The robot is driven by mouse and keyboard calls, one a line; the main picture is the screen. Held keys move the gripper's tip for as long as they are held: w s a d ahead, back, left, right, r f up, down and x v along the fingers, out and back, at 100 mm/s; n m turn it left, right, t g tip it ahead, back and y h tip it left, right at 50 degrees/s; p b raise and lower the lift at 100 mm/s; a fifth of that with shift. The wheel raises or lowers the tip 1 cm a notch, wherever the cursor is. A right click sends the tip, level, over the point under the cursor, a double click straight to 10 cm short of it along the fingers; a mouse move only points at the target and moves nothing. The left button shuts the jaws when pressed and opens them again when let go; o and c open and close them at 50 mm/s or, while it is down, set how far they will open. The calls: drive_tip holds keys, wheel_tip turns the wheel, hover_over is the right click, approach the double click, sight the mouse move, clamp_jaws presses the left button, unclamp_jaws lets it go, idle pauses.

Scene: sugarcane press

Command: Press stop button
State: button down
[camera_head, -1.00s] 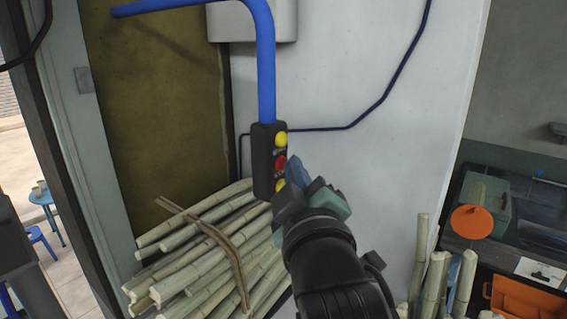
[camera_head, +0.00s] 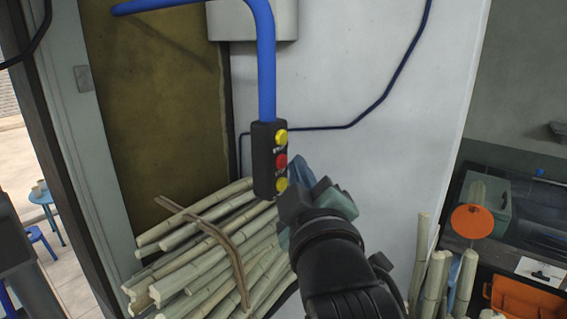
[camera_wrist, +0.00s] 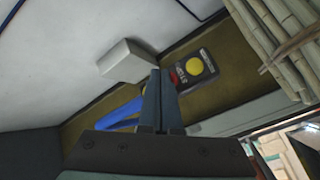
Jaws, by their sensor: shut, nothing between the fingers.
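A black control box (camera_head: 262,175) hangs at the end of a blue bent pipe. It carries a yellow button at the top (camera_head: 281,137), a red button in the middle (camera_head: 281,160) and a yellow button at the bottom (camera_head: 282,184). The lettering is too small to read surely. My gripper (camera_head: 299,166) is shut and empty, just right of the box, with a small visible gap to the red button. In the wrist view the shut fingers (camera_wrist: 161,78) partly cover the red button (camera_wrist: 174,76); a yellow button (camera_wrist: 194,66) shows beside them.
The blue pipe (camera_head: 267,70) rises above the box. A pile of cane stalks (camera_head: 205,255) lies below it, with more upright stalks (camera_head: 435,275) at the right. A white wall (camera_head: 350,90) stands behind. An orange disc (camera_head: 472,221) is at far right.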

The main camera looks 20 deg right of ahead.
drive_tip(key=shift+s+d, duration=0.15)
drive_tip(key=shift+s, duration=0.05)
drive_tip(key=shift+s+d+b, duration=0.3)
drive_tip(key=shift+s+d, duration=0.5)
drive_tip(key=shift+s, duration=0.2)
drive_tip(key=shift+s+d+b, duration=0.3)
drive_tip(key=shift+s+d, duration=0.45)
drive_tip(key=shift+s, duration=0.25)
